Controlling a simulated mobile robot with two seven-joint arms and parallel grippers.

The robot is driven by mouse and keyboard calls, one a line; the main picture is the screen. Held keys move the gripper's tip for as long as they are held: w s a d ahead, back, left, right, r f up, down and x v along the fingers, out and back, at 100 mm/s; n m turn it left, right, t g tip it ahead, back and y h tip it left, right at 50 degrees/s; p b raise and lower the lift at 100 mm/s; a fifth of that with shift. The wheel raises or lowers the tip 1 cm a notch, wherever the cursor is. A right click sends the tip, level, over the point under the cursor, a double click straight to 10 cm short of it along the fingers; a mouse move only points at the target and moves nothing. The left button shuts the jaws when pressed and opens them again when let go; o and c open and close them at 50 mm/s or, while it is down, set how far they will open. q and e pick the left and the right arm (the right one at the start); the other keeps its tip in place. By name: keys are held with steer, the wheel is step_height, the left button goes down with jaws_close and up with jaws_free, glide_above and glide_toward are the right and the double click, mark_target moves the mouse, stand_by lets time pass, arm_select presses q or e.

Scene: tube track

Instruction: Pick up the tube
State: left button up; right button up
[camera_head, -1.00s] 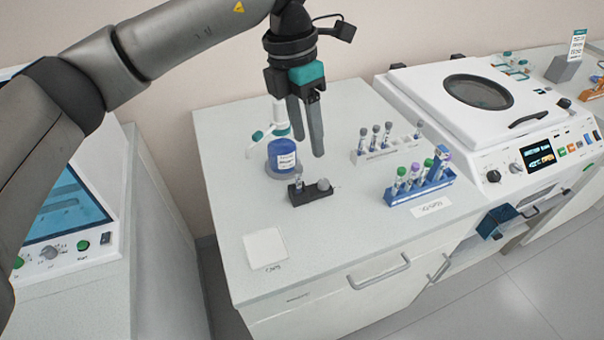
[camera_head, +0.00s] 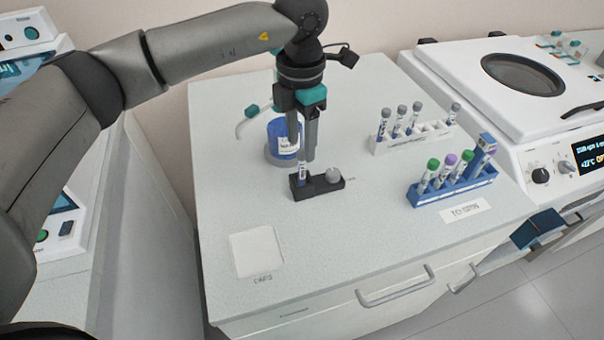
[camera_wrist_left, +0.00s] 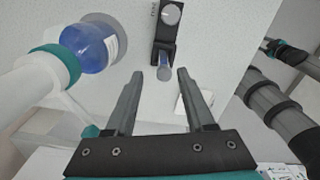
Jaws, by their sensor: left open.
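A small tube with a white label (camera_head: 302,174) stands in the left end of a small black holder (camera_head: 320,188) on the table. In the left wrist view the tube (camera_wrist_left: 165,71) shows end-on, close to the fingertips and roughly between them. My left gripper (camera_head: 304,150) points down above the holder, open, with nothing clamped. The left wrist view shows its two fingers (camera_wrist_left: 160,76) apart. In the head view the fingers partly cover the tube's upper part. At the right of the left wrist view, an arm of mine ends in a small dark and teal part, too small to read.
A white rack (camera_head: 420,135) with grey-capped tubes and a blue rack (camera_head: 455,188) with green- and purple-capped tubes stand to the right. A white square pad (camera_head: 257,252) lies front left. The centrifuge (camera_head: 555,140) is far right.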

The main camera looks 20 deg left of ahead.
mark_target(302, 169)
arm_select(q)
steer(key=f, duration=0.7)
steer(key=shift+s+d+f, duration=0.15)
steer(key=shift+s+f, duration=0.05)
jaws_close()
